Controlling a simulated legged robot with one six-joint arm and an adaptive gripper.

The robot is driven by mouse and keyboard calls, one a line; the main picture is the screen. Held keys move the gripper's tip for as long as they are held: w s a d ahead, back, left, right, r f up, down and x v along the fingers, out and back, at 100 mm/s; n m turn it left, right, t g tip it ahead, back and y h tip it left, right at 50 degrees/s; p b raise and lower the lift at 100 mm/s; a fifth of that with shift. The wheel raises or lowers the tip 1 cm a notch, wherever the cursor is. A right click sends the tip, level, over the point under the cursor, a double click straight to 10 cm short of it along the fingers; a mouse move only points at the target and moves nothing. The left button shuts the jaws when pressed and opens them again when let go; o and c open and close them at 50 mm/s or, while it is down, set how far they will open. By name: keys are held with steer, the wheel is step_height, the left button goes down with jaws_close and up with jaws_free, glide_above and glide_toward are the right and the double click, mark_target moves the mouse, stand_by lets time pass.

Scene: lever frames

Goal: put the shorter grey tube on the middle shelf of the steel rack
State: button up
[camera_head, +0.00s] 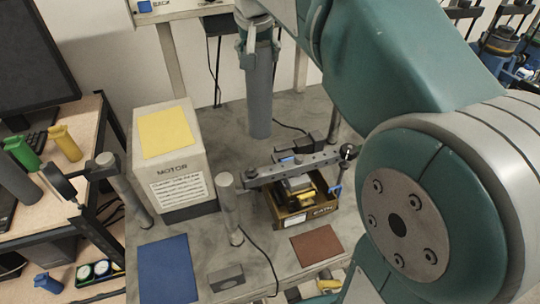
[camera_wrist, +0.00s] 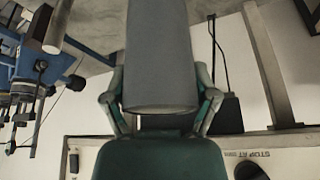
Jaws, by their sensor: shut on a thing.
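My gripper (camera_head: 258,48) is at the top middle of the head view, shut on the upper end of a grey tube (camera_head: 259,95). The tube hangs upright over the grey workbench, behind the MOTOR box. In the wrist view the tube (camera_wrist: 160,50) fills the middle, between the green fingers. Another grey cylinder (camera_head: 16,182) shows at the left edge of the head view, partly cut off, so I cannot compare lengths. A black-framed rack (camera_head: 100,232) with a wooden top stands at the left; I cannot tell if it is the steel rack, and its shelves are partly hidden.
The MOTOR box (camera_head: 172,165) stands left of the tube. A lever fixture with metal posts (camera_head: 232,207) and a yellow-brown tray (camera_head: 293,217) stands in front. Blue (camera_head: 165,270) and brown (camera_head: 317,245) mats lie flat. Green and yellow containers (camera_head: 64,142) and a monitor (camera_head: 35,55) are left.

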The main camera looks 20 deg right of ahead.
mark_target(260, 100)
step_height(260, 100, down, 11)
steer(key=shift+w+r, duration=0.1)
stand_by(0.5)
steer(key=o, duration=1.2)
